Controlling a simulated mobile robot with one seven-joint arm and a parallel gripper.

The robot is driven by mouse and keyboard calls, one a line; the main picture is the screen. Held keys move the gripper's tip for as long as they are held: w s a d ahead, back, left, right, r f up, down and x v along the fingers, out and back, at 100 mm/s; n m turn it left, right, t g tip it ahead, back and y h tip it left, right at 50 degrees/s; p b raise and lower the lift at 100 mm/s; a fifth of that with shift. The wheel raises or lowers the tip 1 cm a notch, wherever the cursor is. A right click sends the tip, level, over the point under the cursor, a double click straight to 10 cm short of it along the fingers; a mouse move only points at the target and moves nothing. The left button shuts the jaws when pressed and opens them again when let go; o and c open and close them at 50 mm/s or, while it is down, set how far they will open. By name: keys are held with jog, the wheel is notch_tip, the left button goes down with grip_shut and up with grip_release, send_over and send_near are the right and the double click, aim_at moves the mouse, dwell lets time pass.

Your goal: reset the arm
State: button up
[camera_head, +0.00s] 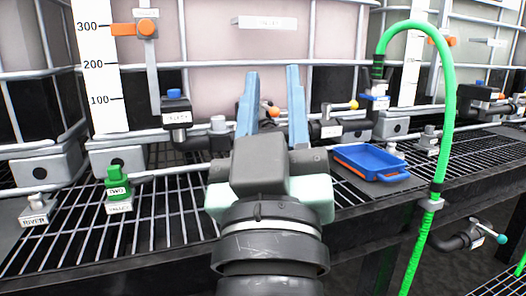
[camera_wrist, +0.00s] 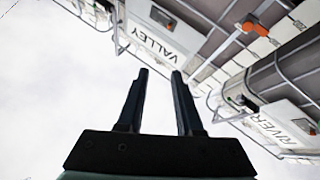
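My gripper (camera_head: 271,100) is raised in front of the totes in the head view, above the grating. Its two blue fingers stand apart and point up and away, with nothing between them. In the wrist view my gripper (camera_wrist: 162,78) also shows two dark, separated fingers with only pale background between them. The gripper touches nothing that I can see. It covers part of the valves and pipes behind it in the head view.
Caged totes (camera_head: 215,60) line the back. A green hose (camera_head: 449,110) arches at the right. Valves with orange handles (camera_head: 147,27) stick out from the totes.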

jog(key=s+r+m+t+p, duration=0.25)
jog(key=s+r, duration=0.45)
jog(key=r, duration=0.4)
notch_tip(320, 180, up, 35)
jog(key=a+p, duration=0.1)
jog(key=p, duration=3.5)
jog(key=shift+w+y, duration=0.3)
jog(key=shift+y, duration=0.1)
jog(key=shift+n, duration=0.25)
